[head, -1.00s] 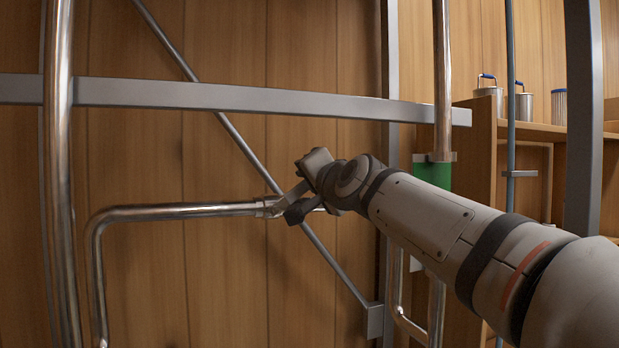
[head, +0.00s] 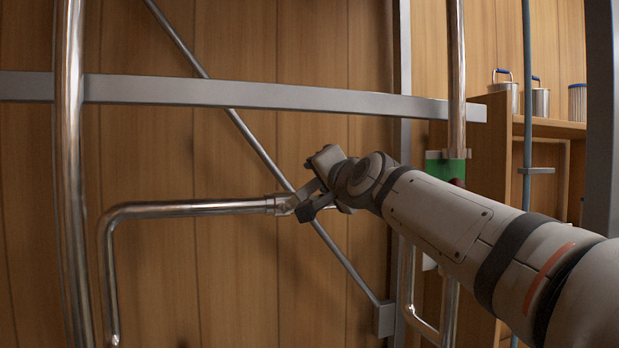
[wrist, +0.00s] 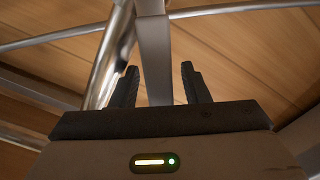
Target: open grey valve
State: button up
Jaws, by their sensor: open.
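A grey lever, which looks like the valve handle (head: 306,192), sits at the end of a shiny horizontal pipe (head: 190,209), by a metal fitting (head: 278,204). My gripper (head: 312,205) is at this lever. In the wrist view, a flat grey bar, likely the same handle (wrist: 155,60), runs between the two dark fingers of my gripper (wrist: 160,85). The fingers are open, with gaps on both sides of the bar. The valve body is mostly hidden behind my gripper in the head view.
A grey horizontal beam (head: 240,94) crosses above my gripper, and a thin diagonal brace (head: 255,150) passes behind it. Vertical pipes stand at left (head: 68,170) and right (head: 457,80). A shelf (head: 550,128) at right holds metal cans. A wooden wall closes the back.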

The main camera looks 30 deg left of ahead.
jog(key=b+v, duration=0.2)
jog(key=v, duration=0.6)
jog(key=shift+a, duration=0.1)
